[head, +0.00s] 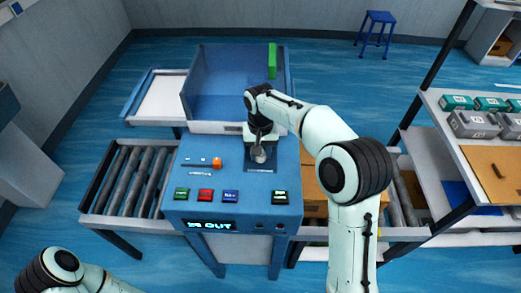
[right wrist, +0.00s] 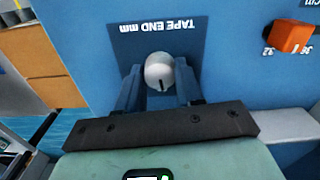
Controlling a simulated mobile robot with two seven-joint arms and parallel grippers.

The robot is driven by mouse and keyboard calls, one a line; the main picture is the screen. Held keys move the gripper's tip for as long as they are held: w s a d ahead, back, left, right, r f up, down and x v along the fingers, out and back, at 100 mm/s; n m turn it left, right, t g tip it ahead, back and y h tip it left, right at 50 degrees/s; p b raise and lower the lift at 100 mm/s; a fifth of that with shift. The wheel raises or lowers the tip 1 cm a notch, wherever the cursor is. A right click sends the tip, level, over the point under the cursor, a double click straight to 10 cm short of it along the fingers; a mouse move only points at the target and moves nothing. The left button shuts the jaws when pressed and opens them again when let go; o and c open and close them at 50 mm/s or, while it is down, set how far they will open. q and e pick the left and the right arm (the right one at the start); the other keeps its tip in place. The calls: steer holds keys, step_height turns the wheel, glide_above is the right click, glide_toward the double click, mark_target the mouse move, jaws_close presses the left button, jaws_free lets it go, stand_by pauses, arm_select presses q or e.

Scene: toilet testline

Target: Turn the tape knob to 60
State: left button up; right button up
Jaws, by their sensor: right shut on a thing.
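The tape knob (right wrist: 160,70) is a round, light grey knob with a dark pointer mark, on a dark plate labelled "TAPE END mm" (right wrist: 157,30), which appears upside down in the right wrist view. In the head view the knob (head: 260,157) shows on the right part of the blue machine's top. My right gripper (right wrist: 158,84) has a finger on each side of the knob and is shut on it. The pointer mark faces the gripper's palm; any scale numbers around it are hidden. My left arm shows at the bottom left of the head view, its gripper out of frame.
An orange knob (head: 217,162) sits left of the tape knob. A raised blue bin (head: 225,85) stands behind, with roller conveyors (head: 130,178) on both sides.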

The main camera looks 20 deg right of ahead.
arm_select(q)
steer(key=shift+w+r, duration=0.1)
arm_select(e)
steer(key=shift+m, duration=0.7)
steer(key=o, duration=1)
steer(key=shift+o, duration=0.2)
steer(key=shift+r, duration=0.1)
arm_select(q)
steer(key=w+r+p, duration=0.2)
steer(key=w, duration=0.1)
steer(key=shift+r+t, duration=0.3)
arm_select(e)
step_height(320, 180, up, 13)
steer(key=shift+r, duration=0.15)
